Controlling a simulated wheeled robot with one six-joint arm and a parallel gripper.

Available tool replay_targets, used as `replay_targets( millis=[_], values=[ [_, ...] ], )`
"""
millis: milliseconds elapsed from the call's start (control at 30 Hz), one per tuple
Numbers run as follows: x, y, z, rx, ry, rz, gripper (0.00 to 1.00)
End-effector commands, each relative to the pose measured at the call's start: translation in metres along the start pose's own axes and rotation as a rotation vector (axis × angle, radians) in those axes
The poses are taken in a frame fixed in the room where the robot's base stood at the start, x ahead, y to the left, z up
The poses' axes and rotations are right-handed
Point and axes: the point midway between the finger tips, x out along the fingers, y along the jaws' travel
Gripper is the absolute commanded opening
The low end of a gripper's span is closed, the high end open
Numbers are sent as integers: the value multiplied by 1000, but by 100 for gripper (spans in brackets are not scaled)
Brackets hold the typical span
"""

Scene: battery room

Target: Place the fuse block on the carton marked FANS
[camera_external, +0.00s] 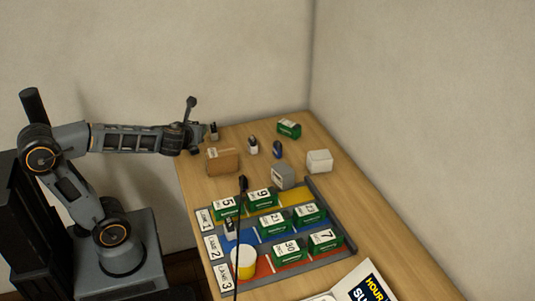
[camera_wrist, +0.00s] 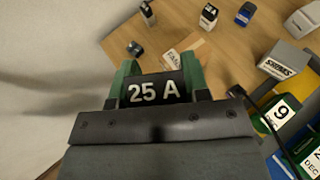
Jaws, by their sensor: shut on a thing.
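My gripper (camera_external: 196,140) is at the left edge of the table, up and left of the brown carton. In the wrist view, it is shut on the fuse block (camera_wrist: 156,91), a dark block lettered 25 A with green parts at both sides. The block is hard to make out in the external view. The carton marked FANS (camera_external: 222,163) is a small brown box on the table; in the wrist view, the carton (camera_wrist: 203,51) is beyond the block, partly hidden, with its pale label readable in part. The block appears apart from the carton.
A dark small item (camera_wrist: 135,48) stands near the carton. A lane board (camera_external: 310,190) with numbered green boxes and a yellow-white cylinder (camera_external: 243,262) fills the front.

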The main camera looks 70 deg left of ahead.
Motion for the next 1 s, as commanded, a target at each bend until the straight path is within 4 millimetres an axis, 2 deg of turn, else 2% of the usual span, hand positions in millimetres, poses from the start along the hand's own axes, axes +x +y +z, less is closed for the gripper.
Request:
replay_targets(
  millis=[133, 267, 367, 667, 700, 833, 1000],
  values=[
    [-1, 20, 2, -46, -12, 111, 17],
    [4, 25, 2, -65, -19, 159, 17],
    [20, 21, 1, -73, -20, 172, 17],
    [92, -12, -2, -74, -19, 170, 17],
    [101, -15, -9, -73, -19, 170, 17],
    [123, -23, -21, -75, -21, 169, 17],
    [140, -29, -30, -77, -23, 167, 17]
  ],
)
